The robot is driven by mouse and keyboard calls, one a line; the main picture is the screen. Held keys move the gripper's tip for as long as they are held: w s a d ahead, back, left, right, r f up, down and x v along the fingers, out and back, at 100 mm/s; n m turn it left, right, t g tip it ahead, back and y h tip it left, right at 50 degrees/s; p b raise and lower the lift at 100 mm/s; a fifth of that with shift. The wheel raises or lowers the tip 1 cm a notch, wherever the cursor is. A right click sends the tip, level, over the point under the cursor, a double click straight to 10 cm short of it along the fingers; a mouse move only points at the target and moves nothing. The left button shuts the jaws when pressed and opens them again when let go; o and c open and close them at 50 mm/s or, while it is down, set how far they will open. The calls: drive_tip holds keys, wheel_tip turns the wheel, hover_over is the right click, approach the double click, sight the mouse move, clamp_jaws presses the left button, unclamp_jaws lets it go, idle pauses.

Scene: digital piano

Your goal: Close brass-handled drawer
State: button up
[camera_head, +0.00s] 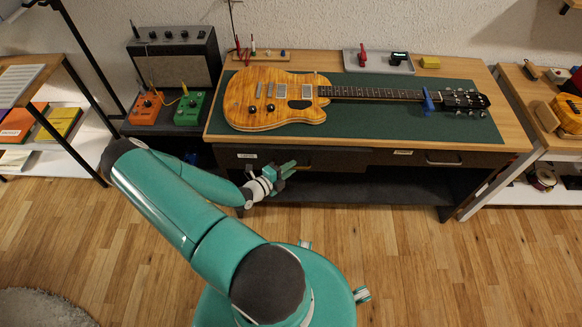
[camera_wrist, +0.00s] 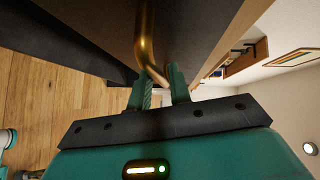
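The desk's left drawer (camera_head: 340,157) has a dark front with a small white label near its left end. Its brass handle (camera_wrist: 147,38) shows close up in the wrist view, and only a short piece shows beside my gripper in the head view. My gripper (camera_head: 289,170) is at this drawer front, reaching in from the left. In the wrist view my two fingers (camera_wrist: 163,80) stand apart, with the far end of the handle seen between them. I cannot tell whether they touch it. How far the drawer stands out is hard to judge.
A right drawer with a pale metal handle (camera_head: 443,161) is beside it. A guitar (camera_head: 275,98) lies on the green mat (camera_head: 400,122) on the desk. An amplifier (camera_head: 175,58) and two pedals stand left. A shelf (camera_head: 40,140) is far left. Wooden floor (camera_head: 400,270) in front is clear.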

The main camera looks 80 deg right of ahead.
sight(288, 159)
drive_tip(key=shift+s+d+f, duration=0.1)
drive_tip(key=shift+s+d, duration=0.15)
drive_tip(key=shift+d, duration=0.25)
drive_tip(key=shift+c, duration=0.2)
clamp_jaws()
drive_tip(key=shift+w+d, duration=0.3)
drive_tip(key=shift+d, duration=0.75)
drive_tip(key=shift+w+d, duration=0.25)
drive_tip(key=shift+d, duration=0.8)
drive_tip(key=shift+o, duration=0.2)
unclamp_jaws()
drive_tip(key=shift+d, duration=0.1)
